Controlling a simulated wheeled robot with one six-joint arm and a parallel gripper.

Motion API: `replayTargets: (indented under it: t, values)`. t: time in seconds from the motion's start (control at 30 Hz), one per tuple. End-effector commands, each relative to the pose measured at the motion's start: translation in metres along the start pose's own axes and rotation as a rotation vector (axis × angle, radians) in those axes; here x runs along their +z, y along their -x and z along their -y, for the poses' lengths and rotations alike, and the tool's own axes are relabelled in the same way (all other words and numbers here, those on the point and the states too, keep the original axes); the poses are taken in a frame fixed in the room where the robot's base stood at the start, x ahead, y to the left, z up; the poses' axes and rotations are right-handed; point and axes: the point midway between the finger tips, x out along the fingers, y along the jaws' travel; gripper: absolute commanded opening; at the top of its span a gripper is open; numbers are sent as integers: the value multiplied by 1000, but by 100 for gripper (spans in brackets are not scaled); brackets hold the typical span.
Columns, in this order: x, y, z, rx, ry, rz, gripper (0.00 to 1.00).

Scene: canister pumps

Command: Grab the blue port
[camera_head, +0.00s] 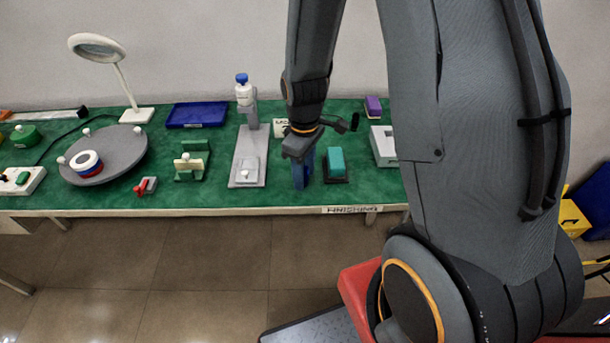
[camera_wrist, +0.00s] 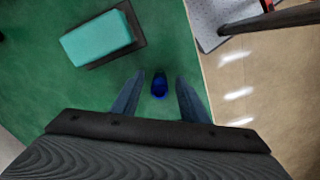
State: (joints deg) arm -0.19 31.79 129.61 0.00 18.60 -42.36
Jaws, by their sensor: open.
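The blue port (camera_wrist: 159,86) is a small, dark blue, rounded piece on the green table top. In the wrist view it lies between the two fingers of my gripper (camera_wrist: 160,77), with a gap showing on each side. My gripper is open and does not visibly touch it. In the head view my gripper (camera_head: 303,178) points down over the front part of the table, left of a teal block. There I cannot tell the port apart from the bluish fingers.
The teal block (camera_wrist: 97,39) on a dark base is close to my gripper; it also shows in the head view (camera_head: 336,160). A grey stand (camera_head: 247,172) with a white, blue-capped bottle (camera_head: 243,94) is to the left. The table's front edge (camera_head: 230,212) is near.

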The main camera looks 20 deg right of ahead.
Motion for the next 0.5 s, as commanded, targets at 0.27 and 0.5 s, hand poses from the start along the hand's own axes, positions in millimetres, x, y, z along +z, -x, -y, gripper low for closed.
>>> replayTargets:
  t: [0.27,0.5]
  values:
    - [0,0,0,0,0,0,8]
    - [0,0,0,0,0,0,0]
